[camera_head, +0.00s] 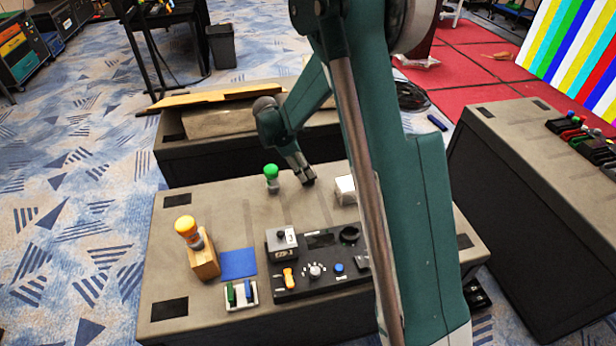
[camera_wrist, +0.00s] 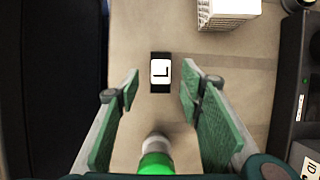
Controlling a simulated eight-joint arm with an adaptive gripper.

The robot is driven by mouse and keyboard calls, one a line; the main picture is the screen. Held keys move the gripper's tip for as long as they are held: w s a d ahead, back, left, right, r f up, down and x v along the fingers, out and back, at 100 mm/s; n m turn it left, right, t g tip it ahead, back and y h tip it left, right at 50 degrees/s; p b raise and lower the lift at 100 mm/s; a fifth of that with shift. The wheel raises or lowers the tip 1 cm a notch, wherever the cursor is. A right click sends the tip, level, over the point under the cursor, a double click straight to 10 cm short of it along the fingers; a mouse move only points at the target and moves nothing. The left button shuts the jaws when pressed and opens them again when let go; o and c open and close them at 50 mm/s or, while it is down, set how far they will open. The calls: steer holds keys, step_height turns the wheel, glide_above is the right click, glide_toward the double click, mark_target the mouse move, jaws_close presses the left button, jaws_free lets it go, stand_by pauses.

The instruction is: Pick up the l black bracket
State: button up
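The black bracket (camera_wrist: 160,88) lies on the table top, with a white label bearing a black "L" on its upper face. In the wrist view it sits ahead of and between the two green finger pads of my gripper (camera_wrist: 160,95). The pads are wide apart with nothing between them touching. In the head view my gripper (camera_head: 302,172) hangs over the back part of the table; the bracket cannot be clearly told from the dark fingertips there.
A green-topped object (camera_head: 271,176) stands close beside my gripper and shows at the bottom of the wrist view (camera_wrist: 156,160). A white block (camera_head: 345,189) is to the right. A control panel (camera_head: 320,270), blue square (camera_head: 238,264) and orange-topped wooden block (camera_head: 204,262) are nearer the front.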

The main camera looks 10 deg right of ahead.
steer(key=shift+b+x, duration=0.75)
steer(key=shift+x, duration=1.7)
steer(key=c, duration=1.1)
